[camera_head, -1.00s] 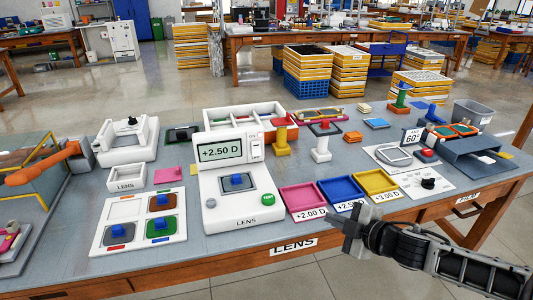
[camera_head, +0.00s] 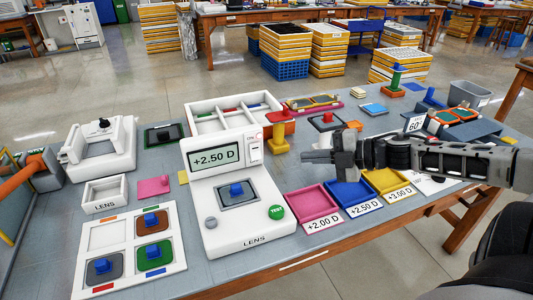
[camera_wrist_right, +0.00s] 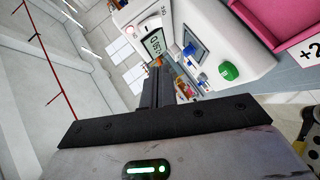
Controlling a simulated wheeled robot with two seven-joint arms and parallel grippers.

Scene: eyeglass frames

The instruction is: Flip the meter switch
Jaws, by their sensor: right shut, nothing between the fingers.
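The white lens meter (camera_head: 238,205) stands upright on the table. Its display (camera_head: 216,160) reads +2.50 D, and its small white switch panel (camera_head: 254,148) sits right of the display. A blue block (camera_head: 236,190) is on its plate, beside a green TEST button (camera_head: 276,212). My right gripper (camera_head: 308,157) is shut and empty, right of the meter's head and apart from it, fingers pointing left. In the right wrist view the fingers (camera_wrist_right: 158,80) point toward the meter (camera_wrist_right: 240,55), with its display (camera_wrist_right: 154,43) beyond them. My left gripper is not in view.
Pink, blue and yellow trays (camera_head: 307,205) lie below my right gripper. A yellow stand (camera_head: 279,135) rises close behind the fingertips. A white divided bin (camera_head: 205,108) is behind the meter. A board with coloured squares (camera_head: 125,285) lies to the left.

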